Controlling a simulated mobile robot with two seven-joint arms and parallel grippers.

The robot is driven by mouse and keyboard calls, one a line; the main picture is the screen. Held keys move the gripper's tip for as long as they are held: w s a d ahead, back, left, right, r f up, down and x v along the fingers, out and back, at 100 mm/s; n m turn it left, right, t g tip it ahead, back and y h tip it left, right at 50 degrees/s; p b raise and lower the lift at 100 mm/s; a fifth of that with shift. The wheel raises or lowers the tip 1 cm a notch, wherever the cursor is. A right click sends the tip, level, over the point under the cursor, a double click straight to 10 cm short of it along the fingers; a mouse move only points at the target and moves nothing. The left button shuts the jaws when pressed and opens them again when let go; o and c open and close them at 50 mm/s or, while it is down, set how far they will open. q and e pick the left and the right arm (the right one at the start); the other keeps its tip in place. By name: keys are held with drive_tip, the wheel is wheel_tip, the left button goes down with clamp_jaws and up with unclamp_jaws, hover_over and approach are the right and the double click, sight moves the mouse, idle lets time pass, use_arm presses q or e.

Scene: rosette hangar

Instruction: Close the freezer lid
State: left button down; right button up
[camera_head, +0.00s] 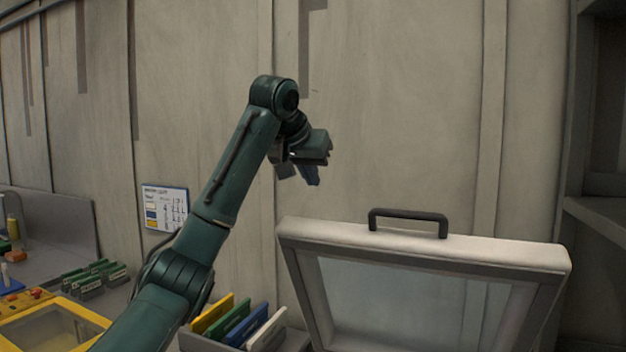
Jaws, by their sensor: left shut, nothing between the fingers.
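The freezer lid (430,248) stands raised in the lower right of the head view. It has a pale frame, a glassy panel (400,300) and a dark handle (408,220) on its top edge. The freezer body below is out of view. My left gripper (312,178) is up and to the left of the handle, apart from the lid, with its fingers pointing down. It is shut and empty. My right gripper is not in view.
A bin with yellow, green, blue and white panels (240,322) stands left of the lid. A workbench with green card racks (95,275) and a yellow-framed box (50,325) is at far left. A chart (165,206) hangs on the wall. Dark shelving (598,215) stands at right.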

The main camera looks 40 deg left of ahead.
use_arm(q)
drive_tip(key=w+f, duration=0.1)
drive_tip(key=f, duration=0.1)
drive_tip(key=f+p, duration=0.1)
drive_tip(key=f, duration=0.1)
drive_tip(key=w+f, duration=0.1)
drive_tip(key=f, duration=0.1)
drive_tip(key=shift+w+a+f, duration=0.3)
drive_tip(key=shift+w+a, duration=0.05)
drive_tip(key=shift+s+d+f+p, duration=0.1)
drive_tip(key=shift+s+f+p, duration=0.2)
drive_tip(key=shift+s, duration=0.15)
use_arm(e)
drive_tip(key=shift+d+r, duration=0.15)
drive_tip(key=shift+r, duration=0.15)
use_arm(q)
drive_tip(key=shift+f, duration=0.1)
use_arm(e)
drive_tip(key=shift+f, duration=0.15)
